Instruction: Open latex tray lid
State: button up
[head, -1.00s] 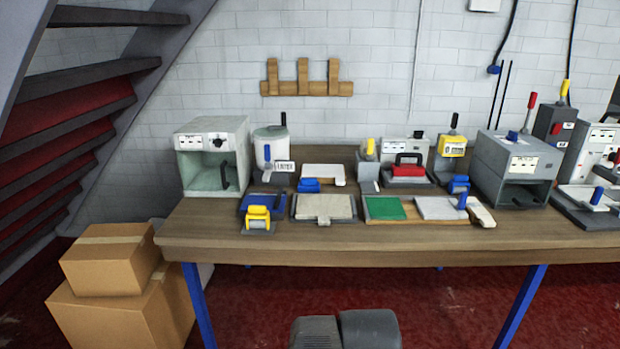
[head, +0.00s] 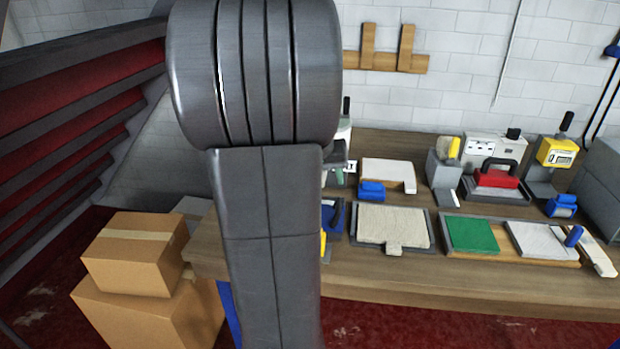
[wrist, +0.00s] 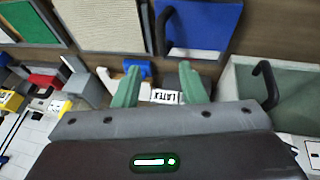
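A small white sign that seems to read LATEX (wrist: 165,96) shows between my fingers in the wrist view. In the head view only its edge (head: 351,167) shows past my arm. Beside it is a white flat-topped tray (head: 393,172) with a blue block (head: 371,191) at its front; the block also shows in the wrist view (wrist: 137,66). I cannot tell which part is the latex tray's lid. My gripper (wrist: 159,70) is open, its green fingers apart with nothing held, above the bench.
In the wrist view, a blue panel with a dark handle (wrist: 205,28) and an open green-lined box (wrist: 245,85) lie close by. A beige pad (head: 393,226) and a green pad (head: 471,234) lie on the bench (head: 450,278). Cardboard boxes (head: 133,268) stand left.

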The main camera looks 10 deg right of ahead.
aim_at(338, 204)
jog(key=x, duration=0.9)
jog(key=w+p+x, duration=0.1)
jog(key=x, duration=0.3)
jog(key=shift+w+d+f, duration=0.1)
jog(key=shift+w, duration=0.05)
grip_shut()
